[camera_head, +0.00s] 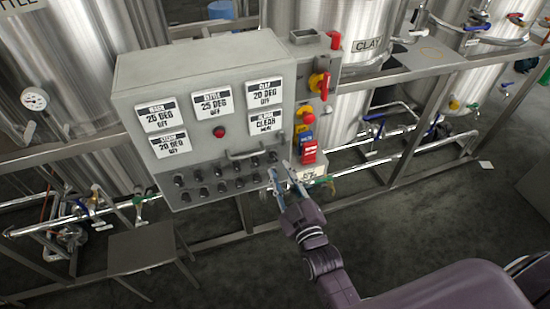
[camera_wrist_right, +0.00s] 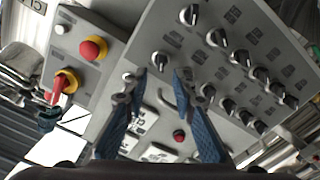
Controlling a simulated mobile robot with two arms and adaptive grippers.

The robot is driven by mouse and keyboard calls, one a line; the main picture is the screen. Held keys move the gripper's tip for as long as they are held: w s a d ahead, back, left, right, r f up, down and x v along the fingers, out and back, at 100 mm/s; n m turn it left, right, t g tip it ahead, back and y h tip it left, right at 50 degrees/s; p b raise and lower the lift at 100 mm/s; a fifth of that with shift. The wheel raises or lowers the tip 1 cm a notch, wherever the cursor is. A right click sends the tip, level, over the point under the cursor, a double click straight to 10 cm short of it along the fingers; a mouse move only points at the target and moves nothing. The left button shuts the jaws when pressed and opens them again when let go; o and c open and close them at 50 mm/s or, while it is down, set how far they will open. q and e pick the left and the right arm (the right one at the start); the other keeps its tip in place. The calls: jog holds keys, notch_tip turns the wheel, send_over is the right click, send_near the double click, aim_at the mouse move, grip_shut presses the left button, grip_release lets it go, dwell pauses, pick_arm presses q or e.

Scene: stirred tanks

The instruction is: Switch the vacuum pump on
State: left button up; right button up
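A grey control panel (camera_head: 215,130) carries rows of black knobs (camera_head: 215,180) along its lower part. The same knobs (camera_wrist_right: 250,85) show in the right wrist view, each with a pale pointer. I cannot read their labels, so I cannot tell which knob is the vacuum pump's. My right gripper (camera_head: 280,172) is at the panel's lower right corner. In the right wrist view its blue fingers (camera_wrist_right: 160,78) are apart, with nothing held between them. One knob (camera_wrist_right: 160,60) appears just beyond the fingertips; contact cannot be told. My left gripper is not in view.
A metal handle (camera_head: 250,153) sticks out above the knobs. A narrow side box with a red-and-yellow switch (camera_head: 319,84) and a red button (camera_wrist_right: 92,48) stands beside the panel. Steel tanks (camera_head: 345,45) and rails (camera_head: 385,80) are behind. A small stool (camera_head: 142,248) stands at lower left.

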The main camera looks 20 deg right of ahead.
aim_at(274, 159)
jog(key=shift+w+a+p, duration=0.1)
jog(key=shift+w+p, duration=0.4)
jog(key=shift+w, duration=2.25)
jog(key=shift+c, duration=0.5)
grip_shut()
